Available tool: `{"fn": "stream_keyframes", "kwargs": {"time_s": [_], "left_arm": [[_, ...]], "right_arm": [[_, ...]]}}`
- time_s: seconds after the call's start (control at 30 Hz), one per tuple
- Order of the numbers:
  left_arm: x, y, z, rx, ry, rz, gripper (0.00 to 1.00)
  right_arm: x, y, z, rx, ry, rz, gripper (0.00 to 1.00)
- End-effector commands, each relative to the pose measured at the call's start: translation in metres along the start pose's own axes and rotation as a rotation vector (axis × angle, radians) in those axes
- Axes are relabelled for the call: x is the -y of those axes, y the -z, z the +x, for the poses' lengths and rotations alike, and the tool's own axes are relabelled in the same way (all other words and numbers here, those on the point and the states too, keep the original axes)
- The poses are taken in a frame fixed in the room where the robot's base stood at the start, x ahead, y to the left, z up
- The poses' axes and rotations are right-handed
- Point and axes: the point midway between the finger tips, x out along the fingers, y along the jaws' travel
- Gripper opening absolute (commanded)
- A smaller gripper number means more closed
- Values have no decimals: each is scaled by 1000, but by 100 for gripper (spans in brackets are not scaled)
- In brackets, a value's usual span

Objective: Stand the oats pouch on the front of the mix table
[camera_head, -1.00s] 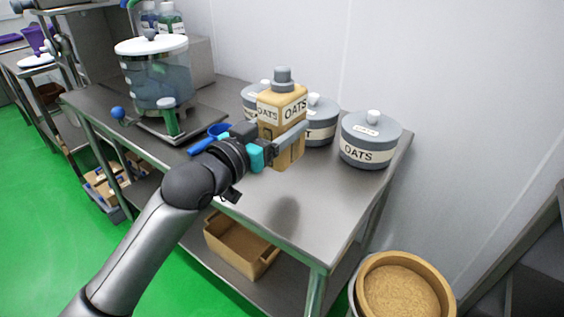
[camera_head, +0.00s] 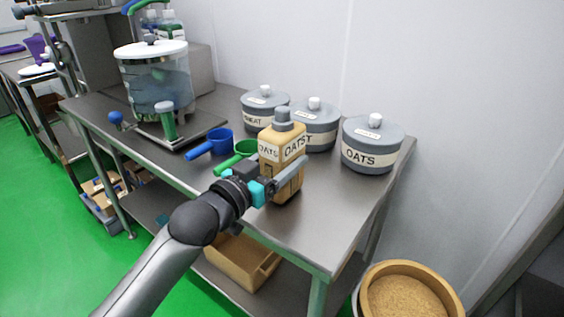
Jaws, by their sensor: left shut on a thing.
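The oats pouch (camera_head: 287,165) is a tan, upright container with a grey cap and an OATS label. The pouch is upright over the front part of the steel mix table (camera_head: 325,215). Its base is close to the tabletop; I cannot tell whether it touches. My right gripper is not in view.
Three grey lidded jars (camera_head: 371,145) stand along the back. A blue scoop (camera_head: 212,142) and a green scoop (camera_head: 236,157) lie left of the pouch. A clear lidded tank (camera_head: 157,80) stands farther left. The tabletop right of the pouch is clear.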

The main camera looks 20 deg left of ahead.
Motion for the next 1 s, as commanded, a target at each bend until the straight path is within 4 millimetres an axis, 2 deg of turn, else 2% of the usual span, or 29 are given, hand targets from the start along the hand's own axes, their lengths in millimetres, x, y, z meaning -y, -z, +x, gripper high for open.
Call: {"fn": "stream_keyframes", "kwargs": {"time_s": [0.47, 0.5, 0.7, 1.0], "left_arm": [[0, -2, 0, -9, 0, 1, 0], [0, -4, 0, -1, 0, 1, 77], [0, -4, 0, -1, 0, 1, 99], [0, -1, 0, -2, 0, 1, 100]], "right_arm": [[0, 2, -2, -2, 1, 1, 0], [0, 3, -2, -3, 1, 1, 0], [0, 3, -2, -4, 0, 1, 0], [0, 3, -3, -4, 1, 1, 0]]}}
